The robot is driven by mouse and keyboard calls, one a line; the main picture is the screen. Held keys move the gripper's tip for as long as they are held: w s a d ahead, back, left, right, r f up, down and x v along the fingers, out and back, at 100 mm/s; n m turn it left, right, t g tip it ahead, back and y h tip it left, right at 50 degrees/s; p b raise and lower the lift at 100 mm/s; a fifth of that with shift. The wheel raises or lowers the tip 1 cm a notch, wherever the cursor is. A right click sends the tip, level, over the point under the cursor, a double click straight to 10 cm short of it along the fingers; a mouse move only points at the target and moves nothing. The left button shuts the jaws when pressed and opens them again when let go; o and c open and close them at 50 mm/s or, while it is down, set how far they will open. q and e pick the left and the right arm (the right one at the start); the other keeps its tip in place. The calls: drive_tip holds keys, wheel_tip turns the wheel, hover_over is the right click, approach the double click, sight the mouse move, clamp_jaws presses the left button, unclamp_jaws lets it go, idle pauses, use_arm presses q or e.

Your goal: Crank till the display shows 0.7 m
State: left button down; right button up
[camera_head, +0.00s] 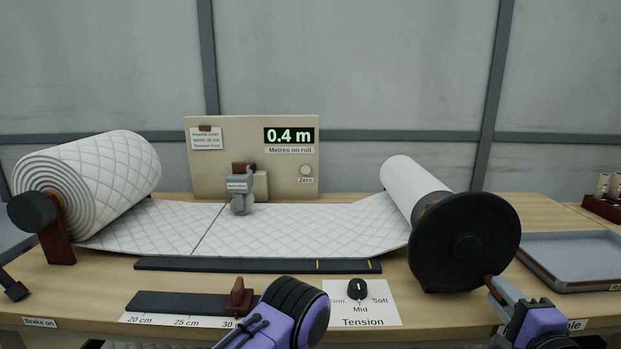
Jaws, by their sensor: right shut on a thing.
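The display (289,135) on the beige panel reads 0.4 m, above the label "Metres on roll". The take-up roll (412,187) of white quilted wadding sits at the right behind a large black crank disc (465,245). My right gripper (494,287) is shut on the small brown crank handle (488,281) at the disc's lower right edge. The handle is mostly hidden by the gripper. The thick supply roll (95,178) is at the left, and a quilted sheet (240,229) runs between the rolls. A purple and black part of my left arm shows at the bottom; its jaws are not visible.
A width guide (190,304) with a brown slider lies at the front left. A grey tray (580,258) is at the right, close to my right gripper. A brake lever (14,287) is far left.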

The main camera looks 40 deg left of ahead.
drive_tip(key=s+a, duration=0.1)
drive_tip(key=a+f, duration=0.1)
drive_tip(key=s+a+f+b, duration=0.1)
drive_tip(key=shift+s+a, duration=0.35)
drive_tip(key=shift+a, duration=0.05)
drive_tip(key=s+a, duration=0.2)
drive_tip(key=a, duration=0.2)
drive_tip(key=shift+s+r, duration=0.35)
drive_tip(key=shift+s, duration=0.05)
drive_tip(key=shift+s+a+r+p, duration=0.15)
drive_tip(key=shift+a+r+p, duration=0.05)
drive_tip(key=shift+p, duration=0.25)
drive_tip(key=shift+s+a+r, duration=0.2)
drive_tip(key=shift+s+a, duration=0.15)
drive_tip(key=shift+a, duration=0.1)
drive_tip(key=o, duration=1)
drive_tip(key=shift+f, duration=0.1)
drive_tip(key=v, duration=1)
